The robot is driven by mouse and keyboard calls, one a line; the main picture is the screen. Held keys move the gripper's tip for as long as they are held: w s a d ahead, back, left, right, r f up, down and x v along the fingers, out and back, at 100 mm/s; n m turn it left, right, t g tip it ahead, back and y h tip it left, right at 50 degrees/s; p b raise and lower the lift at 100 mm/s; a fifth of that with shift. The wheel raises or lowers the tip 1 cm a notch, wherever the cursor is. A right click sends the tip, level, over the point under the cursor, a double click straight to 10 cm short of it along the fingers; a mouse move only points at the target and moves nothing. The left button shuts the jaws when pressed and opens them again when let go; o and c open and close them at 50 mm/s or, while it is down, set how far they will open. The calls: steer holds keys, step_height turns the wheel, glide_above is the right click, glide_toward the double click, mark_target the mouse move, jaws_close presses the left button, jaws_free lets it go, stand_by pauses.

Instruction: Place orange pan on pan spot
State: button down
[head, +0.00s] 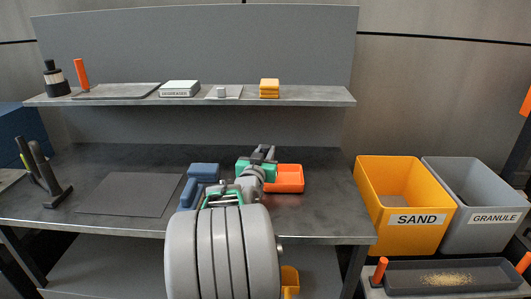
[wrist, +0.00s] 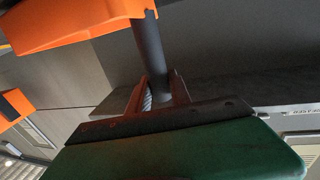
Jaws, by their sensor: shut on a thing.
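The orange pan (head: 288,179) shows as a shallow orange tray just right of my gripper (head: 263,153), over the back right of the grey workbench. I cannot tell whether it touches the bench. In the wrist view, my gripper (wrist: 157,92) is shut on a dark round handle, and an orange body (wrist: 75,24) sits at the handle's far end. My arm hides the pan's left side in the head view. A flat dark mat (head: 130,194) lies on the bench at left, clear of objects; no label on it marks it as the pan spot.
A black stand (head: 45,175) is at the bench's left. The yellow SAND bin (head: 390,225) and grey GRANULE bin (head: 470,232) stand right, behind a dark tray (head: 455,284).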

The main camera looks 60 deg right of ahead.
steer(key=shift+f, duration=0.15)
steer(key=c, duration=0.8)
jaws_free()
steer(key=shift+o, duration=0.2)
steer(key=v, duration=0.7)
steer(key=shift+a+b, duration=0.4)
steer(key=shift+s, duration=0.1)
